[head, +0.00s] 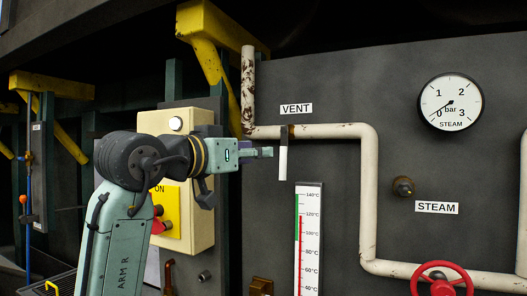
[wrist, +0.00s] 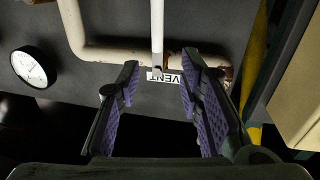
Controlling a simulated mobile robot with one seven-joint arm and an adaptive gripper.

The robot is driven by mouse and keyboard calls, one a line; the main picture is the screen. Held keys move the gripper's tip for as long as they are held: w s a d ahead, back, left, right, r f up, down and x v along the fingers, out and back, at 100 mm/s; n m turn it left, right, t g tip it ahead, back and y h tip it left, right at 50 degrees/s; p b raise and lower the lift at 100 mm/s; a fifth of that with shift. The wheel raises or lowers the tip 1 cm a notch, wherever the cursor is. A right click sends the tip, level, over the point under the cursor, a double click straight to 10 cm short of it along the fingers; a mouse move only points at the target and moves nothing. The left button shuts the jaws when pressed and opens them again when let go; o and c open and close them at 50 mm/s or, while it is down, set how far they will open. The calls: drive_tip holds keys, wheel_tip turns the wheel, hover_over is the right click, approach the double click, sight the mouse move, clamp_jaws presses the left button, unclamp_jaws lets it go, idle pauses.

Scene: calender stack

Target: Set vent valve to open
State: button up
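The vent valve has a white lever (head: 283,162) that hangs straight down from its brown body (head: 290,131) on the beige pipe, below the VENT label (head: 296,109). My gripper (head: 268,152) is just left of the lever in the head view, its fingers pointing at it. In the wrist view my gripper (wrist: 161,70) is open, with its purple-padded fingers apart. There the white lever (wrist: 157,30) shows between the fingertips, in front of the upside-down VENT label (wrist: 165,78). It appears to be beyond the tips, and I see no contact.
The beige pipe (head: 368,190) runs right and down across the dark panel. A steam gauge (head: 451,101), a STEAM knob (head: 403,187), a thermometer (head: 309,240) and a red handwheel (head: 441,280) are to the right. A cream box (head: 201,220) with a red switch stands close behind my arm.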

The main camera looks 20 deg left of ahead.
sight(281, 153)
drive_tip(key=p+x, duration=0.2)
drive_tip(key=x, duration=0.3)
drive_tip(key=p+x, duration=0.2)
drive_tip(key=x, duration=0.4)
drive_tip(key=shift+d+f, duration=0.15)
drive_tip(key=shift+f, duration=0.05)
drive_tip(key=shift+c, duration=0.3)
clamp_jaws()
